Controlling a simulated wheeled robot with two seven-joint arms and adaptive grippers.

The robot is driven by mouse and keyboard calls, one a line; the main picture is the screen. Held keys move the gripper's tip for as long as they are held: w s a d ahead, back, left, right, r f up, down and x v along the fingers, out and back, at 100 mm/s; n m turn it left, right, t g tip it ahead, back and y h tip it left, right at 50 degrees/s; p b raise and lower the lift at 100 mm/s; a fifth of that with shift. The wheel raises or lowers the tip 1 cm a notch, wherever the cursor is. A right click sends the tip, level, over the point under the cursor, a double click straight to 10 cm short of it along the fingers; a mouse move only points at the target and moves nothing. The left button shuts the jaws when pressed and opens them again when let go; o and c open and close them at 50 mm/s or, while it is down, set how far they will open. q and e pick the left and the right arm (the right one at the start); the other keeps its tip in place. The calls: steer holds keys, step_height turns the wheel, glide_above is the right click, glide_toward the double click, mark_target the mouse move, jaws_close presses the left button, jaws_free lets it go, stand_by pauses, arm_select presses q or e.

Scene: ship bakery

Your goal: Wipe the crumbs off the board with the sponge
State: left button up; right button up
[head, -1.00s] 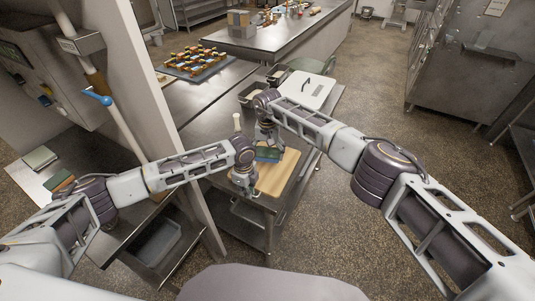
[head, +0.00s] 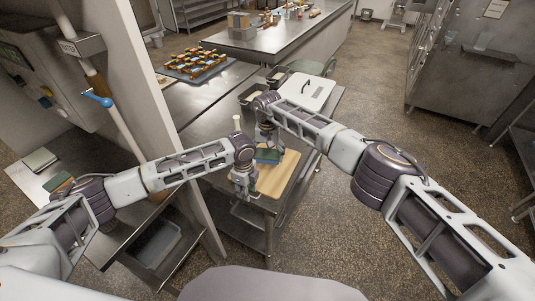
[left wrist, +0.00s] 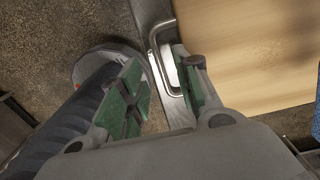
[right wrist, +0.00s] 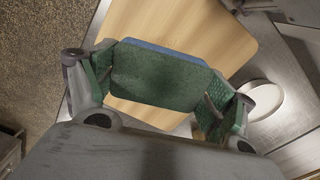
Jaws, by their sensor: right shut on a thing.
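The wooden board (head: 283,182) lies on the steel table in the head view; its bare surface also shows in the left wrist view (left wrist: 250,55) and right wrist view (right wrist: 190,30). My right gripper (right wrist: 160,90) is shut on the sponge (right wrist: 155,75), green on top with a blue layer at its far edge, over the board. The sponge's underside is hidden, so contact with the board cannot be told. My left gripper (left wrist: 165,95) is open and empty at the board's near left edge, beside a metal loop handle (left wrist: 154,45). I can make out no crumbs.
Dark bins (head: 249,93) and a white lid-like panel (head: 305,92) stand behind the board. A pale round dish-like thing (right wrist: 262,100) is right of the board in the right wrist view. A post (head: 150,90) stands left.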

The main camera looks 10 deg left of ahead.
arm_select(q)
step_height(320, 180, up, 10)
steer(key=shift+r, duration=0.2)
stand_by(0.3)
arm_select(e)
steer(key=shift+r, duration=0.1)
arm_select(q)
steer(key=shift+f, duration=0.15)
arm_select(e)
steer(key=shift+r, duration=1.4)
arm_select(q)
steer(key=shift+d, duration=0.1)
